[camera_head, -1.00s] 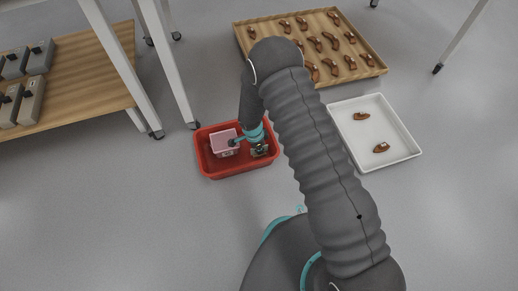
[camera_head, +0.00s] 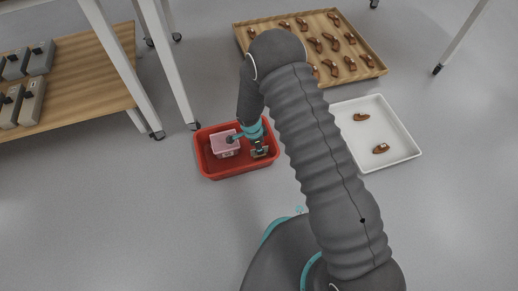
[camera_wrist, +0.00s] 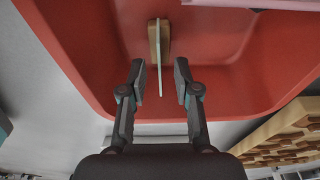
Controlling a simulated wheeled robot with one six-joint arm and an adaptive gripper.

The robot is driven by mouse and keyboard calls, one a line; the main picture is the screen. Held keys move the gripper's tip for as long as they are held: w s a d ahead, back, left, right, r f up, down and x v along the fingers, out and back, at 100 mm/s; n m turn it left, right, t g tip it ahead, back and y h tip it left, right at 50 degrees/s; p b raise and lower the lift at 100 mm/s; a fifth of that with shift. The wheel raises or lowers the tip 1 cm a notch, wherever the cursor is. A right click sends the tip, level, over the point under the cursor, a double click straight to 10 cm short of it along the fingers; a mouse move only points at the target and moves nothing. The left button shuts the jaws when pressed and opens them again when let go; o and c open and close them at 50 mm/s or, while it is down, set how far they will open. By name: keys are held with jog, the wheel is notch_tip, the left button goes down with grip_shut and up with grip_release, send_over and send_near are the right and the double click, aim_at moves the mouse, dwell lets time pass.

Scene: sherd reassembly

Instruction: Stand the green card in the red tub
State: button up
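The red tub (camera_head: 208,168) stands on the floor and also fills much of the wrist view (camera_wrist: 90,40). The green card (camera_wrist: 158,60) shows there nearly edge-on, as a thin pale strip upright against a tan block (camera_wrist: 165,38). My gripper (camera_wrist: 160,66) is open, with one finger on each side of the card's near end and a gap on both sides. In the head view the card (camera_head: 261,152) is a small dark greenish patch at the tub's right end, just below my gripper (camera_head: 257,142). The card's foot is hard to make out.
A pink box (camera_head: 224,146) stands in the tub's left half. A white tray (camera_head: 400,135) with two brown sherds lies to the right. A wooden tray (camera_head: 377,70) of several sherds lies behind. Table legs (camera_head: 180,85) rise close behind the tub.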

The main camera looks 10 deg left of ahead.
notch_tip(320, 180, up, 9)
jog(key=a, duration=0.1)
jog(key=shift+s+p, duration=0.35)
jog(key=shift+s, duration=0.05)
jog(key=d+r+n+t, duration=0.1)
jog(key=d+r+n, duration=0.1)
jog(key=d+r, duration=0.6)
jog(key=d+r+n+y, duration=0.1)
jog(key=d+r, duration=0.2)
jog(key=r, duration=0.9)
jog(key=d+r+n+t, duration=0.1)
jog(key=d+r+n, duration=0.1)
jog(key=d+r, duration=0.55)
jog(key=s+d+r+n+t, duration=0.1)
jog(key=s+d+r+n, duration=0.2)
jog(key=s+d+r, duration=0.3)
jog(key=s+d+r+n+t, duration=0.1)
jog(key=s+d+r+n, duration=0.2)
jog(key=s+d+r, duration=0.4)
jog(key=s+r, duration=0.2)
jog(key=s, duration=0.5)
jog(key=shift+s+d+r+n+t+y, duration=0.15)
jog(key=shift+s+r+n+t+y, duration=0.05)
jog(key=shift+s+n+t+y, duration=0.15)
